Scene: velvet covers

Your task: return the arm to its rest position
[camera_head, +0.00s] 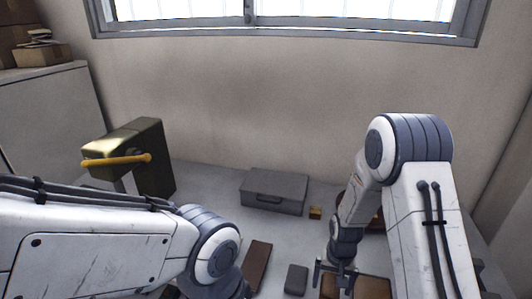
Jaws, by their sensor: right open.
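My right arm (420,215) comes in from the right, bent at a high elbow, with its forearm hanging down. My right gripper (335,280) points down at the bottom of the view.
A dark olive box with a yellow handle (150,150) stands at left. A brown slab (257,265) and a dark grey block (296,279) lie between the arms.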

